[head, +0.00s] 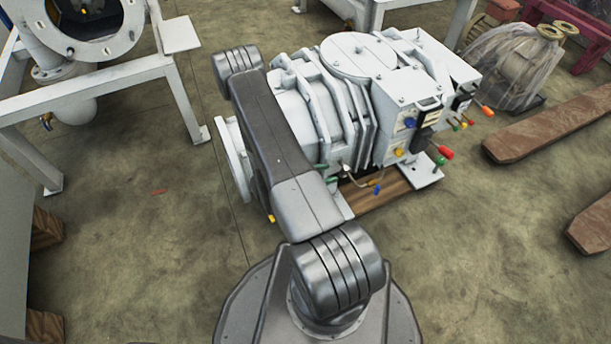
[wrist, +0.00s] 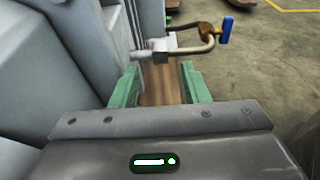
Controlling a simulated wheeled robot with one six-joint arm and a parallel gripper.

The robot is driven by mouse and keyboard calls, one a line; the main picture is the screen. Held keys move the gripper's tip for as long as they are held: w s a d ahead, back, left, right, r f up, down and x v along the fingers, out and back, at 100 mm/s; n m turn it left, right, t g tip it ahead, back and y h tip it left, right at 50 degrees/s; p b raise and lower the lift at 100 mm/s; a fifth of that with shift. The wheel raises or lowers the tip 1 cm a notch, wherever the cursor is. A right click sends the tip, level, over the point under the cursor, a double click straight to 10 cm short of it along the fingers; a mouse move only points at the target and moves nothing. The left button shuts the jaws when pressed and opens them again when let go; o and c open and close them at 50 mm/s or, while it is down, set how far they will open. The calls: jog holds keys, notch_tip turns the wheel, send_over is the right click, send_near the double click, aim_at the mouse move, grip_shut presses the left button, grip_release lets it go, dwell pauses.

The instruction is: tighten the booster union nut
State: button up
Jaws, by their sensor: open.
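My gripper (wrist: 160,68) has its two green fingers spread apart, with nothing between them but the view of the floor and a wooden timber. In the head view, the bent tube (head: 352,179) and blue handle (head: 377,190) show low beside the white machine (head: 310,105); my arm hides part of that machine.
The machine wall (wrist: 60,60) rises close on the left of the fingers in the wrist view. Red and green handles (head: 445,153) stick out at the machine's right end. A wooden beam (head: 555,122) lies on the floor to the right. Open floor (head: 480,250) is in front.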

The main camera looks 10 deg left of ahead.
aim_at(344, 169)
jog(key=p+v, duration=0.1)
jog(key=v, duration=0.7)
jog(key=shift+p, duration=0.3)
jog(key=w+d+f+b, duration=0.1)
jog(key=w+d, duration=0.1)
jog(key=d, duration=0.1)
jog(key=w+d+f+t+h, duration=0.1)
jog(key=w+d, duration=0.2)
jog(key=d, duration=0.1)
jog(key=w+d+f+h+b, duration=0.1)
jog(key=w+d, duration=0.2)
jog(key=shift+d+t+b, duration=0.3)
jog(key=shift+d, duration=0.05)
dwell(0.4)
